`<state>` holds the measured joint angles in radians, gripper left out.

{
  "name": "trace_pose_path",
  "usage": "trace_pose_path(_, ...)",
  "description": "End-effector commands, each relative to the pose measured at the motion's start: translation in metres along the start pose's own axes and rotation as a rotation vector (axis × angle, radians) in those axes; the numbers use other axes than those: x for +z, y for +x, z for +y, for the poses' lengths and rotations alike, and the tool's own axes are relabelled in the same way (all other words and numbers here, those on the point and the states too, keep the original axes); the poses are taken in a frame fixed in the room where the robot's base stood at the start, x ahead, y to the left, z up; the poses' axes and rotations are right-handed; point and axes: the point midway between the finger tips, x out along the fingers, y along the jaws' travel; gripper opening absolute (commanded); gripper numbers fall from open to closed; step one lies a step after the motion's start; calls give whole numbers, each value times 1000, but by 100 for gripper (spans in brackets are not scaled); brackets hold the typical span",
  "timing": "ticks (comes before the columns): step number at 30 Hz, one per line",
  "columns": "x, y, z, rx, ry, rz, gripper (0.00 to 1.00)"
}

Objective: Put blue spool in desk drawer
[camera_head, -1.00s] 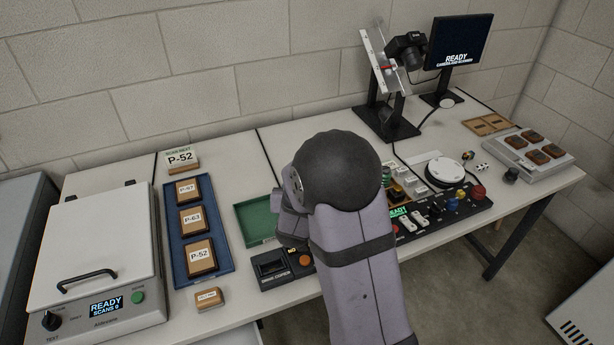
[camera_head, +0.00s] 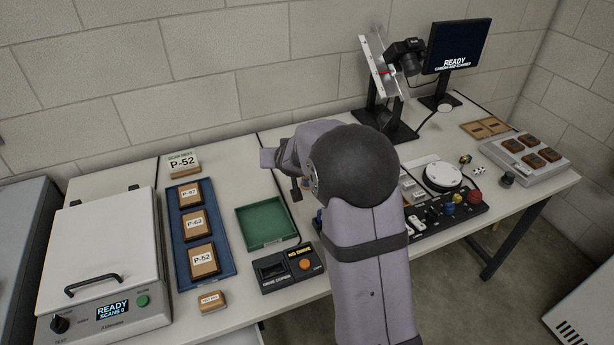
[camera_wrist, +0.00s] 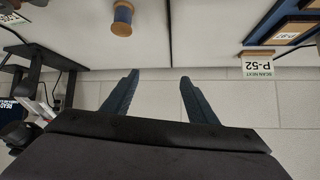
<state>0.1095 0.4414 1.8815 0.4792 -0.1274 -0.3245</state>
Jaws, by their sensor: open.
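The blue spool (camera_wrist: 122,18), blue thread between wooden ends, shows at the top of the wrist view, on the pale desk. My gripper (camera_wrist: 160,76) is open and empty, with its two dark blue fingers apart. The spool lies beyond the fingertips, above the left finger in the wrist view, and is not touched. In the head view I cannot make out the spool for certain; my arm covers the middle of the desk. The desk drawer cannot be clearly made out in either view.
A green tray (camera_head: 266,243) and a black device with an orange button (camera_head: 304,264) lie left of my arm. A blue tray (camera_head: 227,267) holds labelled blocks, with a P-52 sign (camera_head: 182,164) behind it. A control panel (camera_head: 472,208) and camera stand (camera_head: 386,125) are to the right.

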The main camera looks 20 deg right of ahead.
Motion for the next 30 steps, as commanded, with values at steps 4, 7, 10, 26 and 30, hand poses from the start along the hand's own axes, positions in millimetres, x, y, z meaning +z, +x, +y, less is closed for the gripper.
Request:
trace_pose_path(4, -16, 12, 3, -51, -40, -150, 53)
trace_pose_path(7, -19, 16, 16, -58, -72, -270, 53)
trace_pose_path(10, -19, 15, 35, -42, -98, -376, 53)
trace_pose_path(26, 24, 32, 76, 15, -124, -544, 53)
trace_pose_path(30, 26, 35, 76, 15, -124, -541, 53)
